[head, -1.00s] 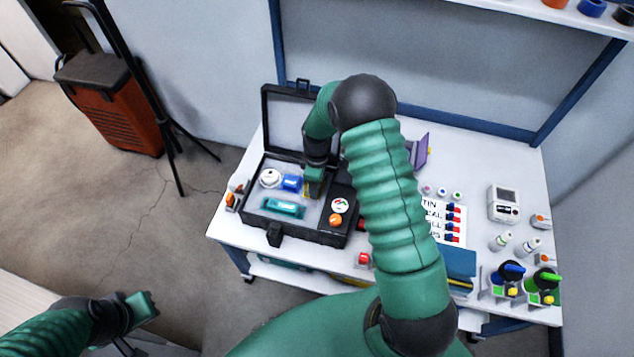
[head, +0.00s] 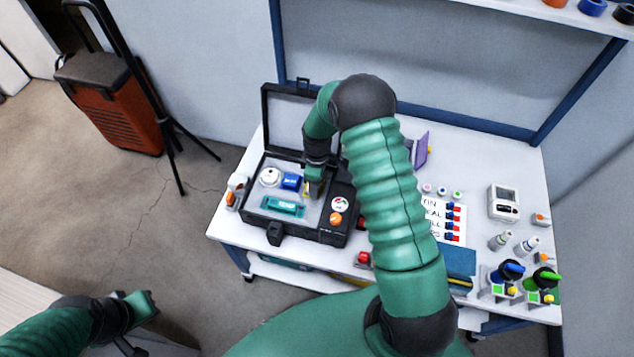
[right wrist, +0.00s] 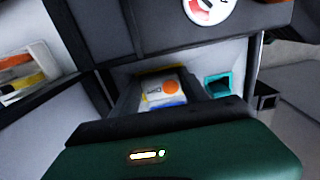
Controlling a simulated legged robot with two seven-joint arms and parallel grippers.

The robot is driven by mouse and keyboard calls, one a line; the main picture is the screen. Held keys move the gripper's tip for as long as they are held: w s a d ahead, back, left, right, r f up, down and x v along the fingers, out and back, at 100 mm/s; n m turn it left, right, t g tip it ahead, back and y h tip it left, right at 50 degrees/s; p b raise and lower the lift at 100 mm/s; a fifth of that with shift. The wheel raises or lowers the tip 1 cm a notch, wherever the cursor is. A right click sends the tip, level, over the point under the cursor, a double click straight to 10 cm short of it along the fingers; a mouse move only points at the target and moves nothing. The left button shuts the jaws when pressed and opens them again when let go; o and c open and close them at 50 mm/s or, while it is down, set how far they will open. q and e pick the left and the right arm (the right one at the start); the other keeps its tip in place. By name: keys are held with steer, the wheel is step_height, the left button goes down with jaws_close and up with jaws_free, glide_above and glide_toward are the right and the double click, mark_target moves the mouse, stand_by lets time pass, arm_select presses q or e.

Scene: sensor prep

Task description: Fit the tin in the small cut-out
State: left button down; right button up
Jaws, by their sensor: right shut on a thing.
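The open black case (head: 256,221) stands on the bench with a light grey insert. My right gripper (head: 313,192) points down into the insert's right part, beside the blue box (head: 291,182). It is shut on a small tin, seen as a yellow sliver (head: 306,188) in the head view. In the right wrist view the tin (right wrist: 160,92) looks white with an orange dot, a yellow edge and a blue edge. The gripper hides the small cut-out, so I cannot tell how deep the tin sits. My left gripper (head: 146,301) is far from the bench, its jaw opening unclear.
The insert also holds a white round part (head: 270,177) and a teal device (head: 283,207). A gauge (head: 340,204) and an orange knob (head: 335,219) are on the case's right side. The raised lid (head: 284,125) stands behind. Bottles and a meter (head: 503,203) stand at right.

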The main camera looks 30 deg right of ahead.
steer(key=o, duration=1.3)
steer(key=shift+o, duration=0.2)
steer(key=shift+o, duration=0.9)
steer(key=shift+s+f, duration=0.1)
step_height(320, 180, up, 7)
steer(key=p, duration=0.6)
